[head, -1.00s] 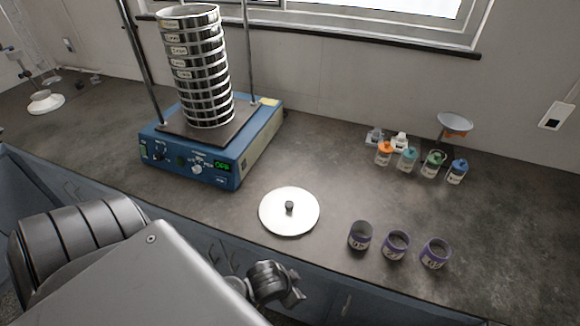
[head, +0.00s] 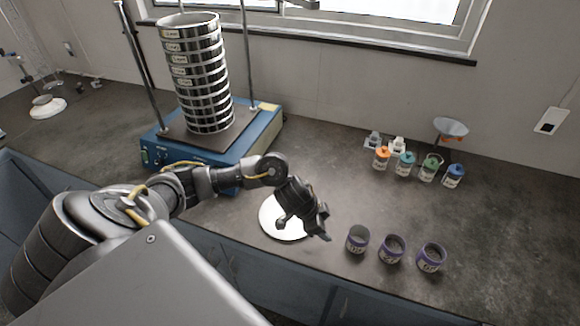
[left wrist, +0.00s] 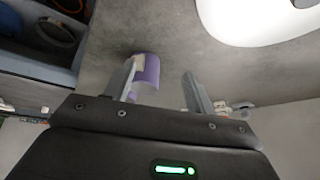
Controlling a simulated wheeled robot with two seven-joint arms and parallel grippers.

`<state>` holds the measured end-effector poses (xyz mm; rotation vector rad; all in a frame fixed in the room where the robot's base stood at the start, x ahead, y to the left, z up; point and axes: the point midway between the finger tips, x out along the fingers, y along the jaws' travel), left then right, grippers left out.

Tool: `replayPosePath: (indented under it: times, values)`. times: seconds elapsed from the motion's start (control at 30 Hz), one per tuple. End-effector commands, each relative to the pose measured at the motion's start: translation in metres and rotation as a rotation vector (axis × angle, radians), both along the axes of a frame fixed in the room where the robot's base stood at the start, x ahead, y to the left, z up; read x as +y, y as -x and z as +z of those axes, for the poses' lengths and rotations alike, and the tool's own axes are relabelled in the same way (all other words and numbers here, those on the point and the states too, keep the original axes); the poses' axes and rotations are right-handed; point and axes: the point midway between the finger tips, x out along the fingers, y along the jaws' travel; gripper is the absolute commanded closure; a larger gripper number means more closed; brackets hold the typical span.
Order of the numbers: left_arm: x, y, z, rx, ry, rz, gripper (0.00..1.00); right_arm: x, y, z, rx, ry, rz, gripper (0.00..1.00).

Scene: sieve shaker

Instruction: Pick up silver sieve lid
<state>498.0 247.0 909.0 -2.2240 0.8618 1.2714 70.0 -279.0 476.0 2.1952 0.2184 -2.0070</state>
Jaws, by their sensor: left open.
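The silver sieve lid (head: 272,220) lies flat on the dark bench in front of the shaker. In the head view my left arm covers part of it, and its knob is hidden. My left gripper (head: 312,234) is above the lid's right side, apart from it as far as I can tell. In the left wrist view the gripper (left wrist: 160,82) is open with nothing held between its fingers, and the lid (left wrist: 265,15) shows as a white disc at the upper right. My right gripper is not in view.
The blue sieve shaker (head: 255,140) carries a tall sieve stack (head: 200,75) behind my left arm. Several small purple-banded cups (head: 391,249) stand right of the lid. Several jars (head: 405,163) with coloured lids stand farther back. Bench between jars and shaker is clear.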

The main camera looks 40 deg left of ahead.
Motion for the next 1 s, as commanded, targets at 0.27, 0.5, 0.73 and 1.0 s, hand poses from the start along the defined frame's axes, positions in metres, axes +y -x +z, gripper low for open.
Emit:
replayPosePath:
  times: [0.27, 0.5, 0.73, 1.0]
  values:
    - [0.142, -0.002, 0.036, 0.272, -0.14, 0.26, 0.45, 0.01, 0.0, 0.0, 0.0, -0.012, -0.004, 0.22]
    - [0.167, 0.004, 0.046, 0.334, -0.157, 0.336, 0.45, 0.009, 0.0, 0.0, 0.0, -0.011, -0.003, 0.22]
    - [0.162, 0.001, 0.016, 0.336, -0.155, 0.334, 0.45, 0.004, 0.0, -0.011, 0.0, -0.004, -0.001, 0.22]
    - [0.161, -0.004, -0.01, 0.332, -0.156, 0.333, 0.45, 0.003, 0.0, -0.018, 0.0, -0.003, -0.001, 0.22]
